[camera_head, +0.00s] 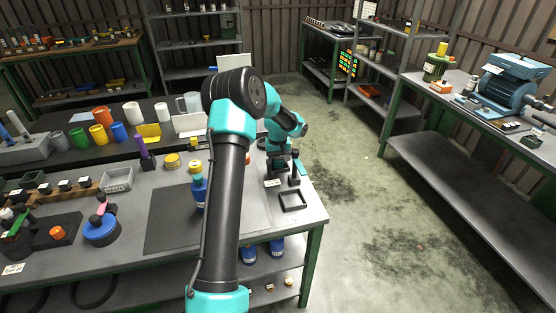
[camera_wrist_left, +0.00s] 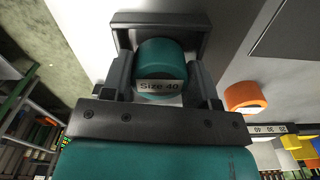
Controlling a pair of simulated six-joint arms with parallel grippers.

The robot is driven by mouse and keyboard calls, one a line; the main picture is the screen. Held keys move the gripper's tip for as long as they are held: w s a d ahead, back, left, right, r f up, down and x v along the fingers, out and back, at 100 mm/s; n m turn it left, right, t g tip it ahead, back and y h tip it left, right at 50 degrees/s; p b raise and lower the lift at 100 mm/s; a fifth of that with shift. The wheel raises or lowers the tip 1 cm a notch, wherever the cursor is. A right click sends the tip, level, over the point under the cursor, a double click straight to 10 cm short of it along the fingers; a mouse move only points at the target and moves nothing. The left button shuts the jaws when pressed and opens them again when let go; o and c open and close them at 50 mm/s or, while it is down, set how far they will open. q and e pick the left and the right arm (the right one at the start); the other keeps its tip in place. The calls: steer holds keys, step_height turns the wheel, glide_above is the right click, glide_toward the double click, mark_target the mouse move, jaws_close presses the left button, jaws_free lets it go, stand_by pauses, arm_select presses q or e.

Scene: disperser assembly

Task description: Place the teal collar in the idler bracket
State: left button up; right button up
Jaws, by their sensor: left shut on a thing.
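The teal collar (camera_wrist_left: 162,66), labelled "Size 40", sits between the two dark fingers of my left gripper (camera_wrist_left: 162,82) in the left wrist view. The gripper is shut on it. In the head view my left gripper (camera_head: 284,178) points down low over the right part of the table, and I cannot make out the collar there. A black square frame (camera_head: 292,208) lies just on the near side of the gripper. In the wrist view a dark frame (camera_wrist_left: 160,18) shows right behind the collar. I cannot tell whether it is the idler bracket, or whether the collar touches it. My right gripper is out of view.
An orange ring (camera_wrist_left: 245,97) stands beside the gripper, near a strip with numbers (camera_wrist_left: 268,130). A dark mat (camera_head: 170,222), a blue bottle (camera_head: 199,190) and a blue round part (camera_head: 101,230) are farther left. The table's right edge is close to the frame.

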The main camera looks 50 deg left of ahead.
mark_target(278, 158)
arm_select(q)
steer(key=o, duration=1.3)
steer(key=shift+s+d+f, duration=0.1)
steer(key=shift+f, duration=0.55)
steer(key=shift+c, duration=0.2)
step_height(278, 158, up, 14)
steer(key=shift+f, duration=0.15)
